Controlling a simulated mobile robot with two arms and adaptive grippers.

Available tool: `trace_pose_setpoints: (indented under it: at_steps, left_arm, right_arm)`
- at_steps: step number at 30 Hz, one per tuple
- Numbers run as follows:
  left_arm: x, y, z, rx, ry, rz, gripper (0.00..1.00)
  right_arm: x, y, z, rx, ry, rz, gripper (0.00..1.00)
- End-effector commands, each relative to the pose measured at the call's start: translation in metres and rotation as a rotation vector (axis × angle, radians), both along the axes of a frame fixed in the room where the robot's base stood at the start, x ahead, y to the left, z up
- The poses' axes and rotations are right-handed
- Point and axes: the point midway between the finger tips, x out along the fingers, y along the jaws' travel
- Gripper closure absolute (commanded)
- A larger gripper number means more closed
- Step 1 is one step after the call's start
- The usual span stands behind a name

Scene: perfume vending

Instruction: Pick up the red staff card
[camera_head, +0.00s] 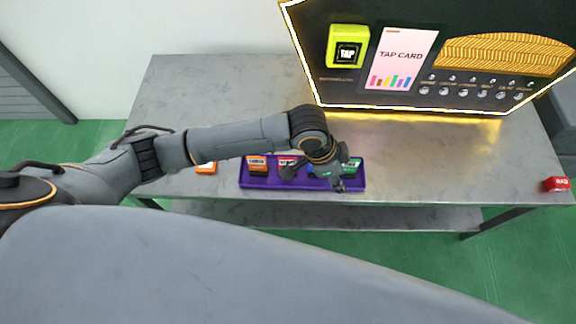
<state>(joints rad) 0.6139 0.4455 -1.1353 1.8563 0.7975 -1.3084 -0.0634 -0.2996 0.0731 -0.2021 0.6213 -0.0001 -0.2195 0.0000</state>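A purple tray (262,184) lies near the front edge of the grey table and holds a row of small coloured cards. The red card (286,161) stands left of the tray's middle, its lower part covered by my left gripper. An orange card (257,164) is to its left and a green card (352,166) at the right end. A bit of blue shows behind the gripper. My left gripper (338,184) hangs over the right half of the tray, right of the red card. Its fingers are small and dark, so their opening is unclear. My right gripper is out of view.
A black vending machine (380,108) with a green tap reader (347,47) stands at the table's back right. A red block (556,184) sits at the right edge and an orange item (206,168) left of the tray.

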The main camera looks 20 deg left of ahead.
Motion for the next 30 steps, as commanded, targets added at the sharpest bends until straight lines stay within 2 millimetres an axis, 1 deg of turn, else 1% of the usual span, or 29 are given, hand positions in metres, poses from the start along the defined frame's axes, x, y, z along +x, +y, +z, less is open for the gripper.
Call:
trace_pose_setpoints:
  at_steps: [1, 5, 6, 9, 12, 15, 17, 20, 24, 27, 30]
  left_arm:
    - [0.010, 0.016, 0.003, 0.062, -0.007, -0.039, 0.66]
    - [0.023, 0.057, 0.007, 0.199, 0.025, -0.093, 0.66]
    - [0.028, 0.071, 0.008, 0.236, 0.036, -0.098, 0.66]
    - [0.036, 0.101, 0.014, 0.311, 0.062, -0.096, 0.66]
    - [0.043, 0.123, 0.019, 0.360, 0.081, -0.084, 0.66]
    - [0.045, 0.135, 0.020, 0.384, 0.094, -0.078, 0.66]
    - [0.045, 0.137, 0.016, 0.390, 0.099, -0.075, 0.66]
    - [0.045, 0.138, 0.000, 0.393, 0.102, -0.075, 0.66]
    - [0.045, 0.138, -0.029, 0.392, 0.101, -0.074, 0.66]
    - [0.045, 0.138, -0.046, 0.391, 0.100, -0.074, 0.66]
    - [0.045, 0.138, -0.058, 0.391, 0.098, -0.075, 0.66]
  right_arm:
    - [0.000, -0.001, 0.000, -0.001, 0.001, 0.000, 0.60]
    - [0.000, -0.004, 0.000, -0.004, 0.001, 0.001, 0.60]
    - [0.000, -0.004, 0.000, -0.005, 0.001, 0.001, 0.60]
    - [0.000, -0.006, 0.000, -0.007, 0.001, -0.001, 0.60]
    - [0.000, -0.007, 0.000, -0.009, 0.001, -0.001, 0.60]
    - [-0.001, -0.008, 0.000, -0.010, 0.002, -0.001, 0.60]
    - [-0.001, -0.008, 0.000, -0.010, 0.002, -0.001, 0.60]
    - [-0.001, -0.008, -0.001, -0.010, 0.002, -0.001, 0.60]
    - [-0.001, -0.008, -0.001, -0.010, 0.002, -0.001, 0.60]
    - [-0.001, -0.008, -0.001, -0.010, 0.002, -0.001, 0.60]
    - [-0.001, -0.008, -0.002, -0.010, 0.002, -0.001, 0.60]
